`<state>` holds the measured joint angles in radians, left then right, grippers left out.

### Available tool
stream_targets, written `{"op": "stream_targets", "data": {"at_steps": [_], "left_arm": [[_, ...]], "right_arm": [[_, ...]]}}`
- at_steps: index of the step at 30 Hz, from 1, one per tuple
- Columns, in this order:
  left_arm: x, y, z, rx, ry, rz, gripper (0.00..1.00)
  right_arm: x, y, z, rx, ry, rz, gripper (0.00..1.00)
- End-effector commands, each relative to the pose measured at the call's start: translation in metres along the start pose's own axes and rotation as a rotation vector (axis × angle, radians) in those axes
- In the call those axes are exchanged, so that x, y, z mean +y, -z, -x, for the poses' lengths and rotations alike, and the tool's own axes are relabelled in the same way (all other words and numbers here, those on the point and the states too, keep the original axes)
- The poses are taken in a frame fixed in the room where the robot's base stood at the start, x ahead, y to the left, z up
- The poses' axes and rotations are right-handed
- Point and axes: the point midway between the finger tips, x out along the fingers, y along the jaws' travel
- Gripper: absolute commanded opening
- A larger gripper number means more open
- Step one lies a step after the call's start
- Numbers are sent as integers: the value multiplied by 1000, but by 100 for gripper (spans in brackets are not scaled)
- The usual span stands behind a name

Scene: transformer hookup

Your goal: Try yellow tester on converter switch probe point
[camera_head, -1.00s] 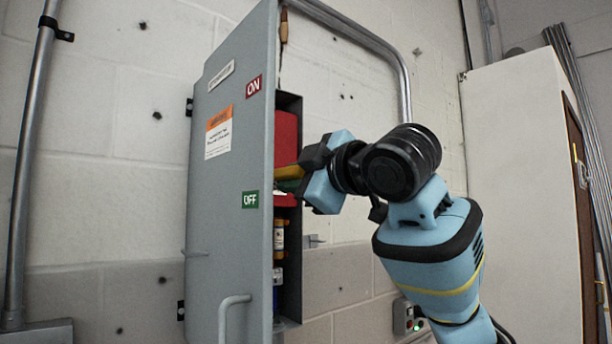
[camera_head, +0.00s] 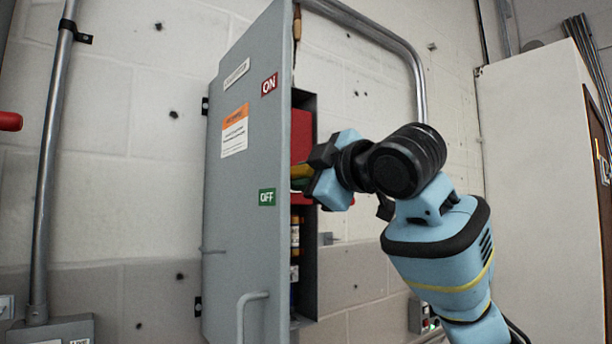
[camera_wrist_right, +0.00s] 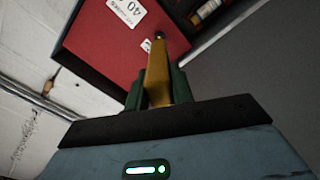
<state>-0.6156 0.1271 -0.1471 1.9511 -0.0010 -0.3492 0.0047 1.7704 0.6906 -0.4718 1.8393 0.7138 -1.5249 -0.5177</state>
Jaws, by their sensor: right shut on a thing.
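The converter switch is a grey wall box (camera_head: 235,200) with its door open toward me, carrying ON and OFF labels. Inside it is a red block (camera_head: 301,135), which fills much of the right wrist view (camera_wrist_right: 100,45) and bears a white label. My right gripper (camera_head: 304,178) is at the box opening, shut on the yellow tester (camera_wrist_right: 157,78). The tester's dark tip points at the red block near its edge; I cannot tell whether it touches. The door's edge hides part of the tester in the head view. The probe point is not clearly seen. My left gripper is not in view.
Fuse-like cylinders (camera_head: 295,235) sit below the red block. The open door bounds the left side of the opening. A grey conduit (camera_head: 405,65) arches above the arm. A white cabinet (camera_head: 540,160) stands at the right. A red rounded thing (camera_head: 9,121) shows at the left edge.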

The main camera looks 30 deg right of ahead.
Motion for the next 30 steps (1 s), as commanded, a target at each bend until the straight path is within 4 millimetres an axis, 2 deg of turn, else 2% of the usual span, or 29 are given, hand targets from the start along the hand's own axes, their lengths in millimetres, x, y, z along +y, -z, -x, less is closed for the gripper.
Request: {"op": "stream_targets", "data": {"at_steps": [30], "left_arm": [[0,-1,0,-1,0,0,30]], "right_arm": [[1,1,-10,2,-1,-1,1]]}}
